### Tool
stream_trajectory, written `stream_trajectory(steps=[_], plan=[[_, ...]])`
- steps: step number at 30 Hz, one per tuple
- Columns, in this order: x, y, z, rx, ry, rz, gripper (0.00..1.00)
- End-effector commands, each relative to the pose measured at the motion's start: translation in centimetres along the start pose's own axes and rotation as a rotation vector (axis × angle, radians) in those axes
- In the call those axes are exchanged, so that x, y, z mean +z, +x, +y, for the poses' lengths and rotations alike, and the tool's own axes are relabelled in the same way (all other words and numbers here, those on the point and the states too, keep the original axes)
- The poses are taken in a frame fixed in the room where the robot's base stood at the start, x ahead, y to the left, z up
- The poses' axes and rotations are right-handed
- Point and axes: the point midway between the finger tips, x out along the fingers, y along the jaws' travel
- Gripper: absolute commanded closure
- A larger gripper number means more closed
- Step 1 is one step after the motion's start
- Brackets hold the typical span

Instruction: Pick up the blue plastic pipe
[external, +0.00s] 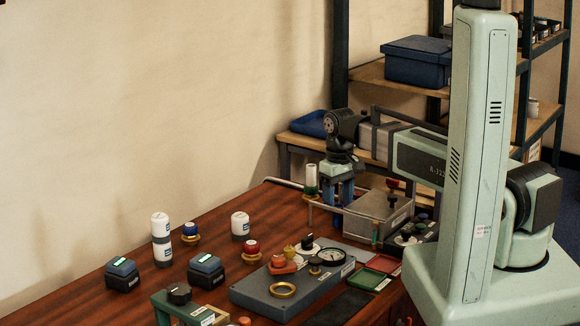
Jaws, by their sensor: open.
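My gripper (338,198) points down over the far end of the wooden bench, with its blue fingers apart. It is just right of a white and dark green cylinder (311,178) and left of a grey metal box (378,214). I cannot clearly make out a blue plastic pipe in this view. The space between and behind the fingers is small and partly hidden, so I cannot tell whether anything lies there.
A grey block (285,288) with a brass ring and a round gauge (331,257) stand at the bench front. White-capped bottles (160,226) and dark boxes (122,273) are at left. Open wood shows at the back left. A shelf with a blue bin (417,62) stands behind.

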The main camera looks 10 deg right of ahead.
Motion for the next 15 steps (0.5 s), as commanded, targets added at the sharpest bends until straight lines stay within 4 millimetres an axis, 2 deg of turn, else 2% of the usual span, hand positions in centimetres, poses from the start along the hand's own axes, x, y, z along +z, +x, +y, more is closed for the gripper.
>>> stream_trajectory(steps=[15], plan=[[-0.2,4.8,0.4,0.000,0.000,-0.001,0.42]])
